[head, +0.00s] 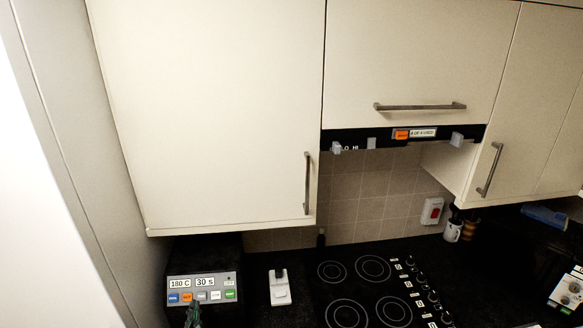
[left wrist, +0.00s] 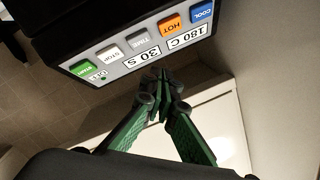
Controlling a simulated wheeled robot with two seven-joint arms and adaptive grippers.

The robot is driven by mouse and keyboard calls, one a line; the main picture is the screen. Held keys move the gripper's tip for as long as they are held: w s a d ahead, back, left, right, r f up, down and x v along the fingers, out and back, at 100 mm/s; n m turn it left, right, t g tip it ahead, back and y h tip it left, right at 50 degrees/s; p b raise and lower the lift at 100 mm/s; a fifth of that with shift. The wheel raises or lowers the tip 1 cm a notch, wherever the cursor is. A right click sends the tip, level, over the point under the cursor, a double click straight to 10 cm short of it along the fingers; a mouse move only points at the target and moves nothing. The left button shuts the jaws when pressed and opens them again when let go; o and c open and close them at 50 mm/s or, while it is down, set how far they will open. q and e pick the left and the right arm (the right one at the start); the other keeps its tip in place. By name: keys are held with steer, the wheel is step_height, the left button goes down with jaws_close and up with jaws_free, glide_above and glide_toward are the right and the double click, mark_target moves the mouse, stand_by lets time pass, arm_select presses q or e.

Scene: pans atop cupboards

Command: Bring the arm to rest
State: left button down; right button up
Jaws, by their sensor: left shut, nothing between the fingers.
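My left gripper (head: 195,312) shows as a small green shape at the lower left of the head view, in front of the lower edge of a grey control panel (head: 234,283). In the left wrist view my left gripper (left wrist: 160,82) is shut, its green fingers together and empty. The tips lie close to the edge of the control panel (left wrist: 120,62), which appears upside down with coloured buttons and readouts of 180 C and 30 S. I cannot tell whether the tips touch it. My right gripper is in neither view.
Shut cream cupboards hang above, one (head: 210,110) over the panel. A black hob (head: 368,290) and a small white device (head: 279,287) are on the dark counter. A tall pale side panel (head: 75,150) bounds the left.

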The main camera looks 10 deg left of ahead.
arm_select(q)
steer(key=s+a+f+n+g+h, duration=0.1)
steer(key=s+a+f+n+g, duration=0.2)
steer(key=s+f, duration=0.4)
steer(key=s+a+f+n+g, duration=0.15)
steer(key=s+f+g, duration=0.3)
steer(key=s, duration=0.45)
steer(key=s+d+f+g+h, duration=0.2)
steer(key=s+d+f+g, duration=0.15)
steer(key=s, duration=0.55)
steer(key=s+d+f+g+h, duration=0.2)
steer(key=s+d+f, duration=0.25)
steer(key=s, duration=0.35)
step_height(320, 180, down, 39)
steer(key=s+m+g+b, duration=0.1)
steer(key=s+b, duration=0.1)
steer(key=b, duration=0.7)
steer(key=s+f+b, duration=0.4)
steer(key=s+f, duration=0.5)
steer(key=f, duration=0.3)
steer(key=s+f+g+b, duration=0.1)
steer(key=s+f+b, duration=0.3)
steer(key=s+f, duration=0.6)
step_height(320, 180, down, 3)
steer(key=shift+s+f+m+g+h, duration=0.1)
steer(key=shift+s+m+g+h, duration=0.2)
steer(key=shift+m+h, duration=0.15)
steer(key=shift+d, duration=0.1)
